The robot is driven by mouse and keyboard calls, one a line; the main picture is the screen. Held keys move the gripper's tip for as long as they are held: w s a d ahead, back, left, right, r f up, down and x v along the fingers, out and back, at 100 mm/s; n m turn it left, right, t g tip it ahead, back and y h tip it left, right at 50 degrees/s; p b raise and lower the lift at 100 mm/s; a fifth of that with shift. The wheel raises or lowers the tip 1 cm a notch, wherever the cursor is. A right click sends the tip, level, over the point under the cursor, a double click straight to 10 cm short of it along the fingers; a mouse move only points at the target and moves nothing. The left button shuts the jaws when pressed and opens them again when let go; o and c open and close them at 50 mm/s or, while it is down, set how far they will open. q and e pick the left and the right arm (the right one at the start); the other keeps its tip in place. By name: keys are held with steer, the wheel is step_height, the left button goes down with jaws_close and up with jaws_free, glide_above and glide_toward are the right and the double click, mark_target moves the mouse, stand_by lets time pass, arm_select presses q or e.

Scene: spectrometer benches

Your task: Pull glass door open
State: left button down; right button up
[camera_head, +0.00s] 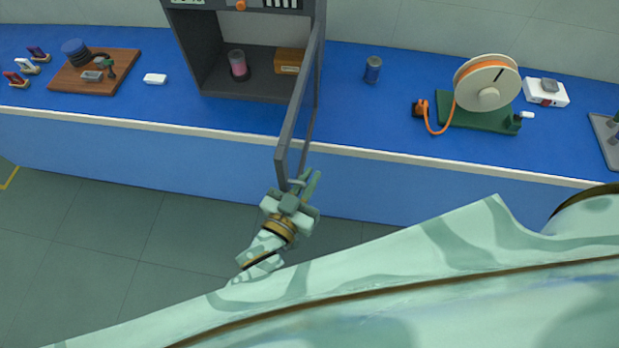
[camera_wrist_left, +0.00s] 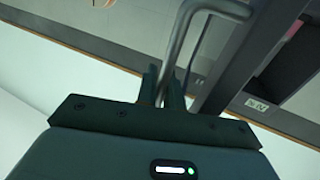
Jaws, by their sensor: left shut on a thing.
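The glass door (camera_head: 292,124) has a grey frame and stands swung out from the dark cabinet (camera_head: 262,97), reaching past the front edge of the bench. I see it nearly edge-on in the head view, hinged at the cabinet's right side. My left gripper (camera_head: 303,186) is at the door's near lower end, shut on its handle. In the left wrist view the bent metal handle (camera_wrist_left: 178,45) runs between the fingers (camera_wrist_left: 165,88), beside the dark door frame (camera_wrist_left: 245,62). My right gripper is not in view.
Inside the cabinet are a pink-filled jar (camera_head: 239,65) and a tan box (camera_head: 289,61). On the blue bench stand a dark can (camera_head: 372,70), a wheel device (camera_head: 484,85) and a wooden board (camera_head: 120,62). The floor (camera_head: 110,225) before the bench is clear at left.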

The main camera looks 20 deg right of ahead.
arm_select(q)
steer(key=shift+r, duration=0.1)
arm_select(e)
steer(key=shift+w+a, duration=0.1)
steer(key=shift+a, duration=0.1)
arm_select(q)
steer(key=c, duration=1.8)
jaws_free()
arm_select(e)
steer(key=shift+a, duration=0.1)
arm_select(q)
steer(key=v, duration=1.6)
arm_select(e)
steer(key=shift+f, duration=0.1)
arm_select(q)
steer(key=shift+a, duration=0.1)
